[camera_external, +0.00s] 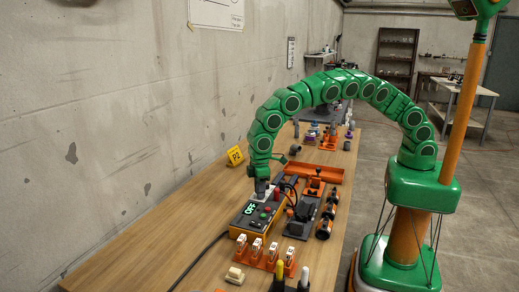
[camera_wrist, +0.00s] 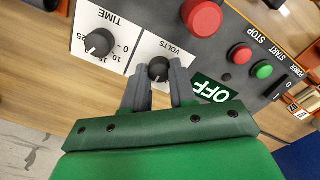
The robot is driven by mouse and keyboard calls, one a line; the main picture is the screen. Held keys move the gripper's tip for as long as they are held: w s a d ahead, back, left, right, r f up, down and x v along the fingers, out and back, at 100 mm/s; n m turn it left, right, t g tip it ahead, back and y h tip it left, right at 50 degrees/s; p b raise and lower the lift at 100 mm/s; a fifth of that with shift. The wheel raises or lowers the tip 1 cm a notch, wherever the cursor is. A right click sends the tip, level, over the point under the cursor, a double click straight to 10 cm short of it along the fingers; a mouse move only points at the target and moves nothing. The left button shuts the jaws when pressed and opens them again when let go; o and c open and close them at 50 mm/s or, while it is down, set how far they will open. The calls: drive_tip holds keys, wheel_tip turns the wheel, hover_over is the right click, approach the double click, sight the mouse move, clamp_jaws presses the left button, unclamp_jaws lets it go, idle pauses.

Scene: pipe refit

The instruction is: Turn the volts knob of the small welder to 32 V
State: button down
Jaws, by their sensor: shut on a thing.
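The small welder (camera_external: 248,222) is a grey and orange box on the wooden bench, and its panel (camera_wrist: 213,55) fills much of the wrist view. The black volts knob (camera_wrist: 159,68) stands on a white plate marked VOLTS. My gripper (camera_wrist: 160,78) is shut on this knob, one grey finger on each side. The fingers cover most of the volts scale, and the setting cannot be read. In the external view my gripper (camera_external: 262,193) comes down on the far end of the welder, where the knob is hidden. The welder's display (camera_wrist: 214,90) reads OFF.
A TIME knob (camera_wrist: 100,42) sits beside the volts knob. A large red button (camera_wrist: 202,17), a red stop button (camera_wrist: 240,54) and a green start button (camera_wrist: 263,70) are close by. An orange rack (camera_external: 265,255) stands in front. A yellow marker (camera_external: 235,156) stands by the wall.

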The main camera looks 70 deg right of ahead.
drive_tip(key=c, duration=0.9)
unclamp_jaws()
drive_tip(key=shift+r, duration=3.95)
drive_tip(key=shift+d, duration=0.1)
